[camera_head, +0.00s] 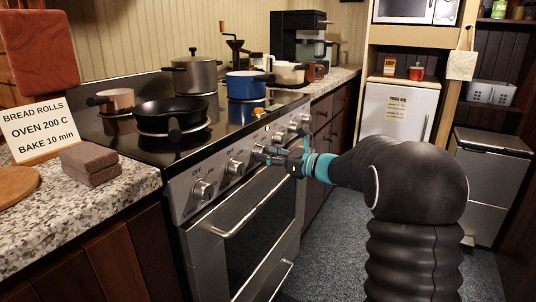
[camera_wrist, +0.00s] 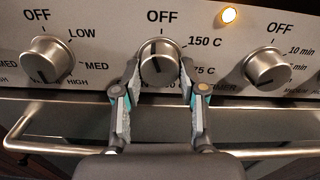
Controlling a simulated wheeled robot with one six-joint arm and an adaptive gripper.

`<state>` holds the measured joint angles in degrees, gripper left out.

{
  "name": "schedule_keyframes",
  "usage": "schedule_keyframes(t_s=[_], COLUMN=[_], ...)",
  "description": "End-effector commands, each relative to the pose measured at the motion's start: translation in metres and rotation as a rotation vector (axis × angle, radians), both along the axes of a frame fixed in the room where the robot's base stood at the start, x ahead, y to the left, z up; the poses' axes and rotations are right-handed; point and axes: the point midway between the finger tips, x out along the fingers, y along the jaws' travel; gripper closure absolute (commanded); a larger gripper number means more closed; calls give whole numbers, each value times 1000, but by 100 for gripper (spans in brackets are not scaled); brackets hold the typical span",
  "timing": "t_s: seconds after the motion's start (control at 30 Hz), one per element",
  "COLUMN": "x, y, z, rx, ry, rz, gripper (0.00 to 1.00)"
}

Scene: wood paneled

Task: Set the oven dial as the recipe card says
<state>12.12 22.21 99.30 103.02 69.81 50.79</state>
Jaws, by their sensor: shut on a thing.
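The recipe card (camera_head: 36,128) stands on the counter at the left and reads BREAD ROLLS, OVEN 200 C, BAKE 10 min. The oven dial (camera_wrist: 158,68) is a round silver knob in the middle of the wrist view, with OFF above it and 150 C and 75 C visible at its right; the lower labels are partly hidden by my fingers. Its dark mark seems to point up, near OFF. My gripper (camera_wrist: 159,87) is shut on this dial, one finger on each side. In the head view my gripper (camera_head: 279,156) reaches the stove front.
A LOW/MED/HIGH knob (camera_wrist: 47,61) is left of the dial, a minutes knob (camera_wrist: 265,68) right. An orange lamp (camera_wrist: 228,15) is lit above. The oven door handle (camera_head: 252,206) runs below. A black pan (camera_head: 170,116) and blue pot (camera_head: 246,85) stand on the stove.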

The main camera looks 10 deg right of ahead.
Motion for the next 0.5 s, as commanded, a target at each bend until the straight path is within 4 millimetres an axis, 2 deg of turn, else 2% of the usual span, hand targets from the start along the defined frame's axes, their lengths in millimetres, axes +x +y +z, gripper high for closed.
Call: schedule_keyframes(t_s=[0.43, 0.47, 0.5], x=[0, 0, 0], y=[0, 0, 0], z=[-1, -1, -1], rx=[5, 5, 5], ry=[7, 7, 7], rz=[1, 1, 1], gripper=[94, 52, 42])
